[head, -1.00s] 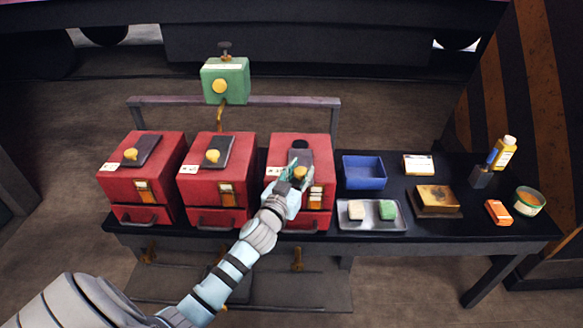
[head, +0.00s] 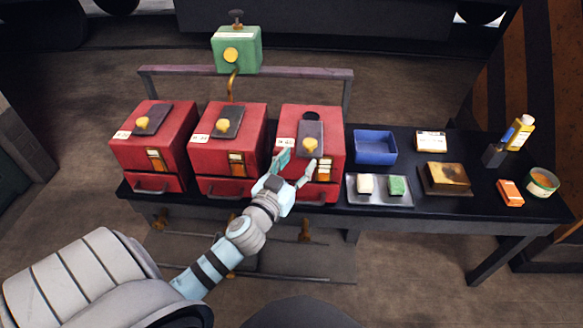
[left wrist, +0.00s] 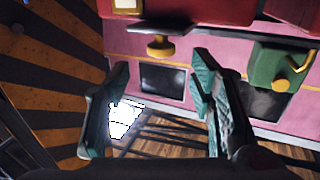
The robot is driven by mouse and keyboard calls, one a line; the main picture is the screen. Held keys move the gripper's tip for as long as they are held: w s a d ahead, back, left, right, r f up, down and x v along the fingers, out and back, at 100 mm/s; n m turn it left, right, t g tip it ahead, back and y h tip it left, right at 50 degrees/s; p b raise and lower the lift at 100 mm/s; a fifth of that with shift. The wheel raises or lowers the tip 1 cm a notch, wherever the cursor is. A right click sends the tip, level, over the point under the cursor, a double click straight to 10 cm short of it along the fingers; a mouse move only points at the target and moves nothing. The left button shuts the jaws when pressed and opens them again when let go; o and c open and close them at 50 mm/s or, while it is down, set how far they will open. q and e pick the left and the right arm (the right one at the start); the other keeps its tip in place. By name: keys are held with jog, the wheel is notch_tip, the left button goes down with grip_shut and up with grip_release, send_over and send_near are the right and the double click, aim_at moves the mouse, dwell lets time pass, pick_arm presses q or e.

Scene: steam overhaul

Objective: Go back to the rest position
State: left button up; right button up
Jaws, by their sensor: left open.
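My left gripper (head: 296,167) is open and empty in front of the right red box (head: 334,126), its fingers apart and clear of the yellow knob (head: 310,146). That knob sits on a dark sliding plate (head: 311,129), and a dark round hole shows behind the plate on the box top. In the left wrist view the two teal fingers (left wrist: 162,85) are spread with nothing between them; a yellow knob (left wrist: 160,47) shows beyond them. My right gripper is in neither view.
Two more red boxes, left (head: 150,145) and middle (head: 228,150), stand beside it on the black bench (head: 420,215). A green box (head: 237,50) stands behind. A blue tray (head: 375,147), a metal tray (head: 380,203), and a yellow bottle (head: 520,132) are right. Floor in front is open.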

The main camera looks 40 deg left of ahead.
pick_arm(q)
jog(key=s, duration=0.4)
jog(key=shift+d, duration=0.35)
